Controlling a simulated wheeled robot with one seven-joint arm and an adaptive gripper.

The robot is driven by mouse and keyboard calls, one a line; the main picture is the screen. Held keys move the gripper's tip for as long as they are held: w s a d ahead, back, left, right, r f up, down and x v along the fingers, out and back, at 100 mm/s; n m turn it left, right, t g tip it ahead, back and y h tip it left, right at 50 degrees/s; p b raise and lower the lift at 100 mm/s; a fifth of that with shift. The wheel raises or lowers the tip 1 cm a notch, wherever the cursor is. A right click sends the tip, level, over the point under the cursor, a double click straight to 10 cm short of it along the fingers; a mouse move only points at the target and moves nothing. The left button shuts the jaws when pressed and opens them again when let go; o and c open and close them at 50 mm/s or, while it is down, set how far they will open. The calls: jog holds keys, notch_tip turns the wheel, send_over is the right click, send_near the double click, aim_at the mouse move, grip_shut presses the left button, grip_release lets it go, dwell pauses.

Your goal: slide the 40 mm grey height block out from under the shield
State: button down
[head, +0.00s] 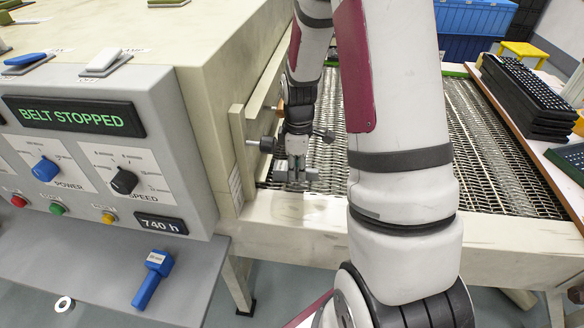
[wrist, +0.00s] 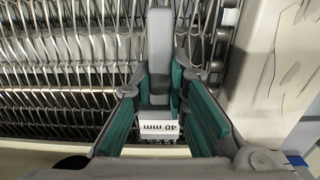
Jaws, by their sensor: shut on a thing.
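The grey height block (wrist: 159,45) shows in the wrist view between my fingers, with a white label reading 40 mm upside down at its near end. My gripper (wrist: 160,88) is shut on it, with a teal pad on each side. In the head view my gripper (head: 296,178) points down low over the near left end of the belt, beside the oven mouth. The cream shield (head: 262,98) stands upright at the oven mouth, just left of my gripper. Whether any of the block is still under the shield's lower edge is hidden.
The wire-mesh belt (head: 475,140) runs to the right and back; the display reads BELT STOPPED. Knobs (head: 267,144) stick out from the shield close to my wrist. A cream front rail (head: 300,232) borders the belt.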

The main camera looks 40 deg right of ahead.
aim_at(318, 171)
jog(key=shift+s+d+p, duration=0.85)
jog(key=shift+s+d, duration=1)
jog(key=shift+s, duration=0.05)
jog(key=shift+r+p, duration=3.2)
jog(key=shift+r, duration=1.4)
